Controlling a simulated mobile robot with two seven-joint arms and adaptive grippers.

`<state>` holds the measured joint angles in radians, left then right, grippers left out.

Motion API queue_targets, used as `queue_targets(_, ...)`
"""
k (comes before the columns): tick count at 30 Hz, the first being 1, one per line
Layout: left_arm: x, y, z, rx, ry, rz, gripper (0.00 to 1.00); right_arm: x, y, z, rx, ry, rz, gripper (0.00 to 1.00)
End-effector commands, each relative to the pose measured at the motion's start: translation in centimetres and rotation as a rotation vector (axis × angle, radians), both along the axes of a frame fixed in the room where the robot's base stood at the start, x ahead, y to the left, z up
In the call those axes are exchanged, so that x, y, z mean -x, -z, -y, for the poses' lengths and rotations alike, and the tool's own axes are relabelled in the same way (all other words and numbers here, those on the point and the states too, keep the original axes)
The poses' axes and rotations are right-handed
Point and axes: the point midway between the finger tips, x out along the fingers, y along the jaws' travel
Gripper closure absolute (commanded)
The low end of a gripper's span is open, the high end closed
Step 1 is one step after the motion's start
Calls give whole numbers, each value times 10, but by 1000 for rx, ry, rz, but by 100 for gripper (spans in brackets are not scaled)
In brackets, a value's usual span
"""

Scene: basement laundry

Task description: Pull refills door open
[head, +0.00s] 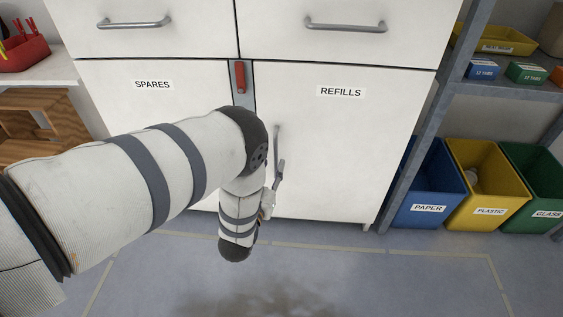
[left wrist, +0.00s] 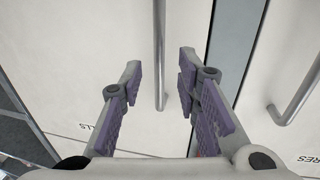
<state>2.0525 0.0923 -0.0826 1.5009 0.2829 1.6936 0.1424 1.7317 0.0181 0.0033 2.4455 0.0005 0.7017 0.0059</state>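The white door labelled REFILLS (head: 340,140) is shut in the head view, flush with the cabinet front. Its vertical grey bar handle (head: 277,140) is near its left edge, partly hidden by my left gripper (head: 277,180). In the left wrist view my left gripper (left wrist: 160,72) is open. The REFILLS handle (left wrist: 159,45) shows between its two purple-padded fingers, apart from both pads; I cannot tell how deep it lies between them. My right gripper is not in view.
The SPARES door (head: 150,100) is shut on the left. A red latch piece (head: 240,77) sits on the grey strip between the doors. Drawers with bar handles (head: 345,27) are above. A metal shelf (head: 505,90) and the blue PAPER bin (head: 428,190) stand right. Front floor is clear.

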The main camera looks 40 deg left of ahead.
Motion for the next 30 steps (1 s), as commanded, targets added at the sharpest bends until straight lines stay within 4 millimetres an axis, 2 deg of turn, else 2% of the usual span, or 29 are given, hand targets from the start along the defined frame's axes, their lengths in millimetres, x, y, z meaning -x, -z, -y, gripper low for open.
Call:
queue_targets(3, -22, 4, -8, 1, -1, -2, 70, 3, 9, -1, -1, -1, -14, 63)
queue_targets(6, -34, 3, -12, 1, 0, -2, 70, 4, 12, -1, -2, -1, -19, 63)
queue_targets(16, -39, 1, -15, 1, 0, -3, 70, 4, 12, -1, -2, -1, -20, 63)
queue_targets(20, -39, 1, -14, 0, 0, -4, 100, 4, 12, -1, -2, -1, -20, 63)
queue_targets(30, -39, 1, -14, 1, -6, -4, 100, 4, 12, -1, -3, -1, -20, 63)
